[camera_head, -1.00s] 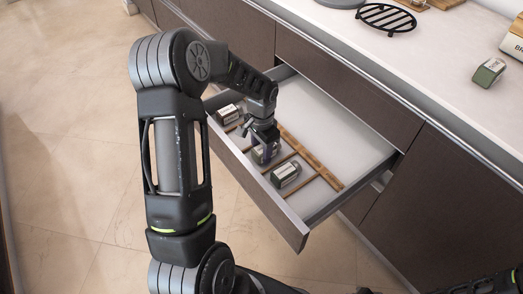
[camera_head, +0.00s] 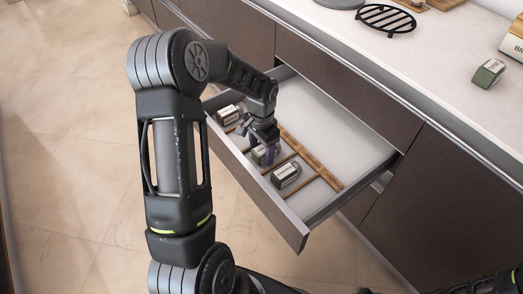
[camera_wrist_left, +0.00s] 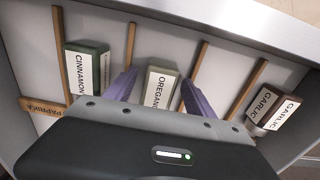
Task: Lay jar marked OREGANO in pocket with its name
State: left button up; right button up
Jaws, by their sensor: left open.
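The OREGANO jar (camera_wrist_left: 160,86), with a green end and white label, lies in a pocket of the open drawer, between two wooden dividers. It also shows in the head view (camera_head: 260,156), partly covered by my gripper. My left gripper (camera_wrist_left: 158,77) is open, with one purple finger on each side of the jar; it also shows in the head view (camera_head: 267,150). Whether the fingers touch the jar I cannot tell. The pocket's own name tag is hidden by the gripper body.
The CINNAMON jar (camera_wrist_left: 88,70) lies one pocket to the left, the GARLIC jar (camera_wrist_left: 262,105) farther right past an empty pocket. A PAPRIKA tag (camera_wrist_left: 42,107) marks the far left pocket. Another jar (camera_head: 489,73) lies on the counter (camera_head: 430,70) near a black trivet (camera_head: 386,18).

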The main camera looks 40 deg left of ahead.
aim_at(261, 150)
pick_arm(q)
notch_tip(261, 150, up, 12)
jog(key=p, duration=0.1)
jog(key=shift+f, duration=0.2)
jog(key=shift+p, duration=0.3)
dwell(1.5)
